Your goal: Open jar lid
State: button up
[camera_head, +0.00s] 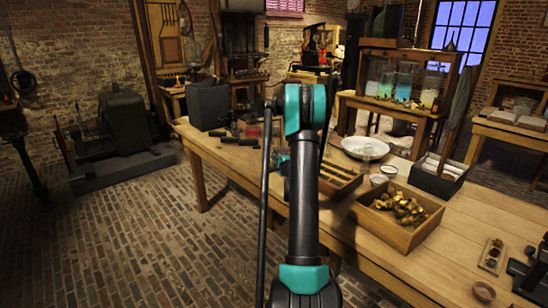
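Several glass jars with bluish-green contents (404,84) stand in a wooden-framed case (392,44) on a far table at the upper right. They are small in view, and I cannot make out any lid on them. My black and teal arm rises through the middle of the picture, in front of the near table. No gripper fingers can be made out at the arm's end, and the arm covers part of the table behind it.
A long wooden table (455,240) runs across the right. On it are a box of brass-coloured parts (401,212), a white bowl (365,147), a black box with pale rolls (438,175) and a dark box (209,104).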

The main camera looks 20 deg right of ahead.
jog(key=shift+w+f, duration=0.15)
jog(key=shift+w, duration=0.9)
grip_shut()
